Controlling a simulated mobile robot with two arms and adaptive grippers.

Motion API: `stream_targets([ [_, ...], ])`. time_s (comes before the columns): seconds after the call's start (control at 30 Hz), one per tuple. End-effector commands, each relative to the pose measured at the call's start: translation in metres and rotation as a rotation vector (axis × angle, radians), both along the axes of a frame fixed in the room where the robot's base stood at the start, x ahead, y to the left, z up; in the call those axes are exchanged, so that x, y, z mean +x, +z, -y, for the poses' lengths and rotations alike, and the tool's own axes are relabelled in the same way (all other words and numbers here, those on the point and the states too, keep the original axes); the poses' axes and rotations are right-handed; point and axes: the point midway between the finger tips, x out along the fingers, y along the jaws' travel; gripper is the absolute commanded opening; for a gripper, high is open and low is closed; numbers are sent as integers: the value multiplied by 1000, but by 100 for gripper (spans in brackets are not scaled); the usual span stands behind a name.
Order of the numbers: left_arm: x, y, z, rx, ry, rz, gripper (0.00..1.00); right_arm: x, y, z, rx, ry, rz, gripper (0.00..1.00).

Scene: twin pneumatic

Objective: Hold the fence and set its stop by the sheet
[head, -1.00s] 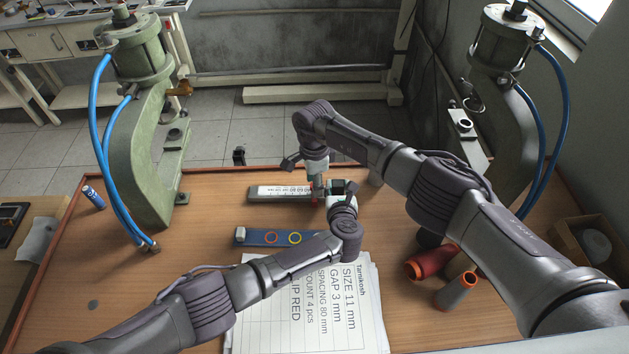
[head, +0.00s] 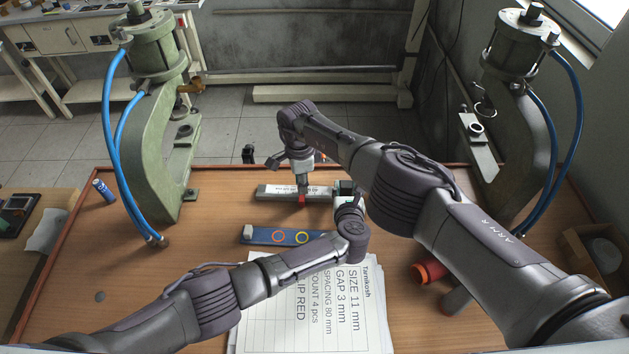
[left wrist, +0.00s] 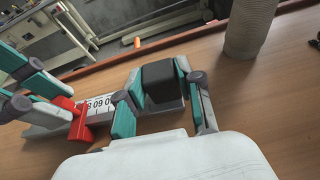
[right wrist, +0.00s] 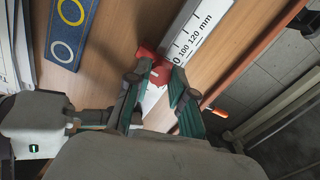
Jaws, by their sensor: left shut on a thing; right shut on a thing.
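The grey fence (head: 275,190) with a white printed scale lies on the table. My left gripper (head: 346,189) is shut on the black block (left wrist: 160,80) at its right end. The red stop (head: 301,199) sits on the fence, left of that block. My right gripper (head: 303,188) is shut on the stop, its fingers either side of it in the right wrist view (right wrist: 155,85). There the scale reads 100 and 120 mm beside the stop; its exact setting cannot be read. The sheet (head: 290,320) reads SIZE 11 mm, GAP 3 mm, SPACING 80 mm; my left arm covers part.
A blue strip (head: 262,236) with an orange and a yellow ring lies between fence and sheet. Green presses stand at left (head: 152,120) and right (head: 520,100). A red spool (head: 430,271) lies at right. A blue can (head: 103,189) is at left.

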Motion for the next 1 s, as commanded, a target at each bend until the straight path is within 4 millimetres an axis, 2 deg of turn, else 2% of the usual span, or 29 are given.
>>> stream_targets([
  [0.1, 0, 0, 1, -4, -1, 0, 0, 0, 0, -6, -1, 0, 2, 0],
  [0.43, 0, 0, 1, -3, -1, -1, 0, 0, 0, -6, -1, -1, 2, 0],
  [0.47, 0, 0, 1, -3, -1, -1, 0, 0, 0, -6, -1, -1, 2, 26],
  [0.6, 0, 0, 1, -4, -1, 0, 0, 0, 0, -6, -1, -1, 2, 49],
  [1.0, 0, 0, 0, -3, 0, 0, 0, 1, 4, -6, 1, 0, 4, 49],
])
